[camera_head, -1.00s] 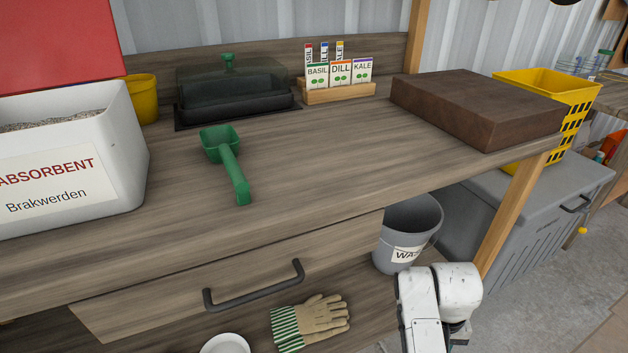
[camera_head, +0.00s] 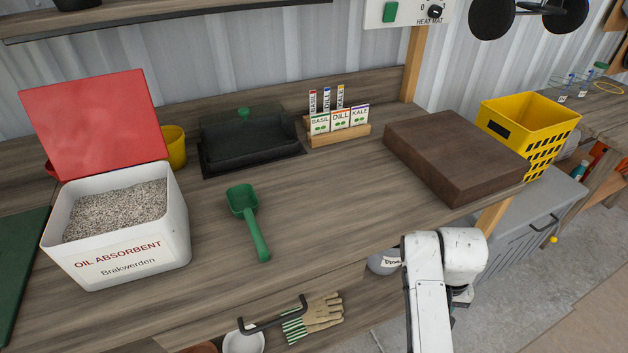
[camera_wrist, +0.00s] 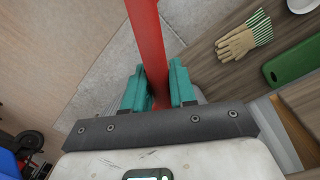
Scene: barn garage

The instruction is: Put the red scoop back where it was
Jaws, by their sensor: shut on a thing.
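In the wrist view my gripper (camera_wrist: 157,88) is shut on a long red handle, taken to be the red scoop (camera_wrist: 149,45). The handle runs up out of the top of the picture, so its far end is not visible. In the head view my white arm shows at the lower right, but my gripper and the held scoop are out of sight. A green scoop (camera_head: 257,235) lies on the workbench (camera_head: 320,215). The white oil absorbent bin (camera_head: 185,225) stands at the left with its red lid (camera_head: 95,125) open and grey granules inside.
Gloves (camera_head: 318,315) and a white dish (camera_head: 243,342) lie below the drawer handle (camera_head: 275,318). The bench's middle is mostly clear.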

